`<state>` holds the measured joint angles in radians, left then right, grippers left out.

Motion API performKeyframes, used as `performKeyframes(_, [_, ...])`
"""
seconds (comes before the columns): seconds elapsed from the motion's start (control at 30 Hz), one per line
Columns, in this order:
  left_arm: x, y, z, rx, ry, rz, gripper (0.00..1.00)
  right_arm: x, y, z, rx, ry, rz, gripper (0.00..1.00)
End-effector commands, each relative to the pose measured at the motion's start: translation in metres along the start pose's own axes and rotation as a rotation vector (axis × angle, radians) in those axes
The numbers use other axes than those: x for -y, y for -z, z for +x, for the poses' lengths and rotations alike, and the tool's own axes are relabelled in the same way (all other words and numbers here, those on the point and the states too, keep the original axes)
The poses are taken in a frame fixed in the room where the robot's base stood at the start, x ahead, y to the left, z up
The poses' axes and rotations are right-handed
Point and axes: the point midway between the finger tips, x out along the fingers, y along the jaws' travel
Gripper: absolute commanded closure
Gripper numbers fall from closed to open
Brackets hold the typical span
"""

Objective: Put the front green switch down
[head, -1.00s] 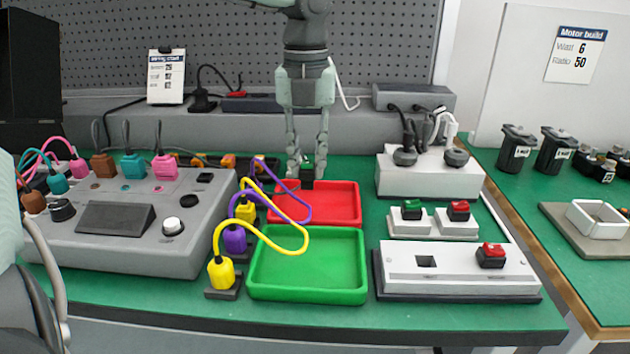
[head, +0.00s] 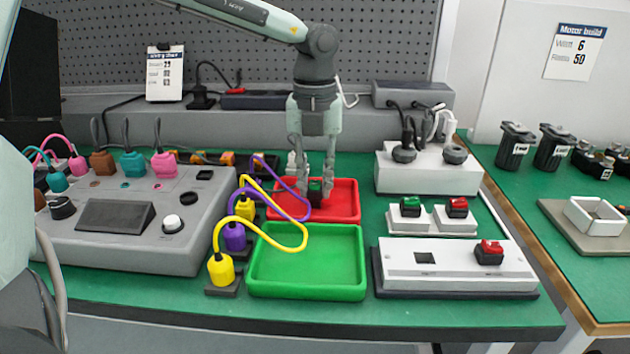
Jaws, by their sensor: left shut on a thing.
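My left gripper (head: 315,186) is low over the red tray (head: 343,212). It is shut on a small black switch with a green top (head: 316,190). I cannot tell whether the switch touches the tray floor. Another green switch (head: 410,206) sits in a white block to the right, next to a red switch (head: 457,207) in its own white block. The front white panel (head: 458,274) has an empty square hole (head: 425,258) at left and a red switch (head: 489,252) at right. The green tray (head: 308,262) in front is empty. My right gripper is out of view.
Yellow and purple plugs (head: 221,269) with looping cables stand left of the trays, and cables arch over the tray edges. A grey control box (head: 140,220) fills the left. A white box with knobs (head: 428,172) stands behind the switch blocks.

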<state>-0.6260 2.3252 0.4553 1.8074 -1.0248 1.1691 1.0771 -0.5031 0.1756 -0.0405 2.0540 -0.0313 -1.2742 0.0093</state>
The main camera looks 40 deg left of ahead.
Motion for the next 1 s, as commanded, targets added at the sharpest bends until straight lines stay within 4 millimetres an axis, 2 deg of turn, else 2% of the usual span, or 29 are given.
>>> performKeyframes(0.13, [0.0,0.0,0.002,0.0,0.0,0.0,1.0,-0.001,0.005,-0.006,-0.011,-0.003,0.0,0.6])
performKeyframes(0.17, [0.0,0.0,0.001,0.0,0.0,0.0,0.77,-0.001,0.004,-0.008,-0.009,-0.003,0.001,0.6])
performKeyframes(0.3, [0.0,0.0,0.001,0.0,0.0,0.0,0.59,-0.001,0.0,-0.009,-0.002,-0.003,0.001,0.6])
performKeyframes(0.67, [0.0,0.0,-0.001,0.0,0.0,0.0,0.58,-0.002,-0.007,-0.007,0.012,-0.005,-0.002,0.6])
performKeyframes(0.77, [0.0,0.0,-0.006,0.0,0.0,0.0,0.58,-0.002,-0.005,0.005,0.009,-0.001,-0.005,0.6])
performKeyframes(1.0, [0.001,-0.002,-0.057,0.006,0.002,-0.001,0.58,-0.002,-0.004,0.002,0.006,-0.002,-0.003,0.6])
